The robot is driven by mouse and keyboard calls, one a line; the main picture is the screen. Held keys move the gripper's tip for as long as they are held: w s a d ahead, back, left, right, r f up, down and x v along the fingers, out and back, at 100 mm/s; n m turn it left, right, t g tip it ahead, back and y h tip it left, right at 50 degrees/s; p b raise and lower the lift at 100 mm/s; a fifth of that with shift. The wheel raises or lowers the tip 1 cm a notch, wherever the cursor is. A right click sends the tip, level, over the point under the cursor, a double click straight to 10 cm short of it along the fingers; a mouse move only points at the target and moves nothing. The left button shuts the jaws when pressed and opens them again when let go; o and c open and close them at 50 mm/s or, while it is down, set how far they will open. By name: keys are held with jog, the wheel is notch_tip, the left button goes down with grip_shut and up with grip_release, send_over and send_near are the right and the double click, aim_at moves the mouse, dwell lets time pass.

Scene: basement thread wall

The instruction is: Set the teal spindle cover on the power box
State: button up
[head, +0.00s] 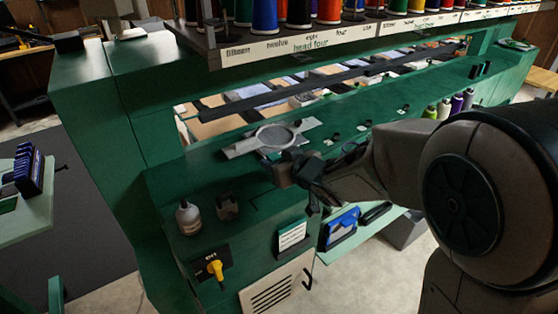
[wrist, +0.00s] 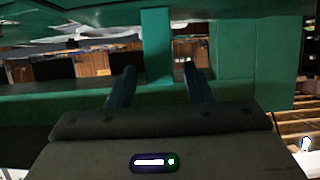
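I cannot make out the teal spindle cover for certain. A small dark bluish rounded thing (head: 352,147) shows on the green machine deck just behind my gripper, partly hidden by it. The likely power box is the green block (head: 265,190) at the machine's near end, with a yellow switch (head: 215,268) on its front. My gripper (head: 308,178) is over the right edge of this block. In the wrist view its two fingers (wrist: 159,67) stand apart. A green upright shows between them, seemingly in the background, and I see nothing held.
A white bottle (head: 188,218) and a small dark fitting (head: 228,207) stand on the block. A grey hoop (head: 275,138) lies on the deck behind. Labelled thread racks (head: 310,42) overhang the back. The block's top has free room near the fitting.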

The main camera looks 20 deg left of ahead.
jog(key=shift+r, duration=0.1)
jog(key=shift+d+r, duration=0.1)
jog(key=v, duration=1.2)
jog(key=shift+p, duration=0.45)
jog(key=d+f+m+t+h, duration=0.1)
jog(key=d+m+h, duration=0.7)
jog(key=d, duration=1)
jog(key=s+d+f+m+g+h, duration=0.1)
jog(key=s+d+g, duration=0.1)
jog(key=s, duration=0.5)
jog(key=s+d+f+m+g+h, duration=0.1)
jog(key=s+d+g, duration=0.2)
jog(key=s, duration=0.4)
jog(key=shift+d+f+g, duration=0.2)
jog(key=shift+g, duration=0.5)
